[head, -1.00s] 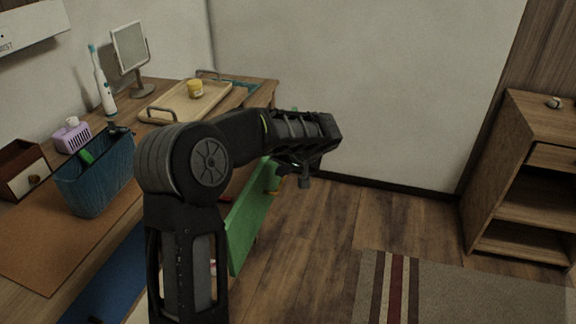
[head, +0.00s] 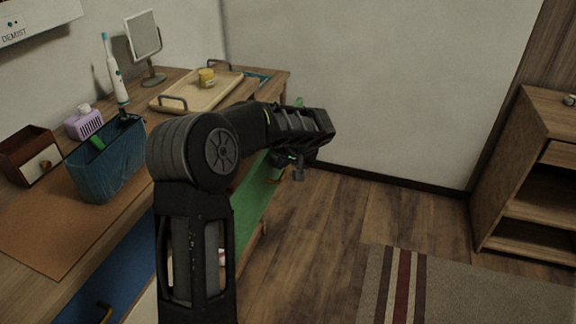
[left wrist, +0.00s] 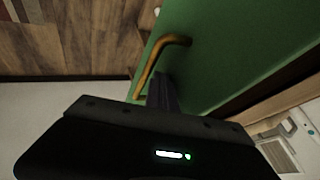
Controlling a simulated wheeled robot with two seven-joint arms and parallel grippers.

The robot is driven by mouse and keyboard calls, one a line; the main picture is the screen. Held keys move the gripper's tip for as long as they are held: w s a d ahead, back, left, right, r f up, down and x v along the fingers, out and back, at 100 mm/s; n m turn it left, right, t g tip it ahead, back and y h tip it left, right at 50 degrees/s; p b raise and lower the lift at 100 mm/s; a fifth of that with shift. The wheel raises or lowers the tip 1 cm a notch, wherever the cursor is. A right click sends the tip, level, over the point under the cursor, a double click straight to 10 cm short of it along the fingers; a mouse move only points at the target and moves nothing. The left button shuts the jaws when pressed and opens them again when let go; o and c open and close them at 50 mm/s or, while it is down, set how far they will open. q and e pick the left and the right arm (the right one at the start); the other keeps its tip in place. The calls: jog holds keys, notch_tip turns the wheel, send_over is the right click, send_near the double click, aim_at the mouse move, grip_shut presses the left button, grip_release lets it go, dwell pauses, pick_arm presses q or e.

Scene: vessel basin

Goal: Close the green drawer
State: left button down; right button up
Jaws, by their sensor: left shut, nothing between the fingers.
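The green drawer (head: 257,200) is below the right part of the wooden counter, its front standing out from it; my left arm hides much of it. In the left wrist view its green front (left wrist: 235,55) fills the upper right, with a bent brass handle (left wrist: 163,55). My left gripper (head: 296,170) is at the far end of the green front in the head view. In the left wrist view its shut fingers (left wrist: 163,88) point at the front beside the handle, with nothing held. I cannot tell whether they touch it. My right gripper is not in view.
The counter holds a blue basket (head: 103,172), a wooden tray (head: 175,103), a mirror (head: 142,36) and a brown box (head: 28,168). A blue drawer (head: 128,268) is below it. A wooden shelf (head: 530,165) stands at right. The floor between is clear beside a striped rug (head: 470,290).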

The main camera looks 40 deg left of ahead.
pick_arm(q)
jog(key=s+a, duration=0.2)
jog(key=a, duration=0.5)
jog(key=s+a, duration=0.2)
jog(key=a, duration=0.4)
jog(key=shift+s+a+b, duration=0.4)
jog(key=shift+b, duration=0.05)
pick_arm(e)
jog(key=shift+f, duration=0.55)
pick_arm(q)
jog(key=shift+r, duration=0.1)
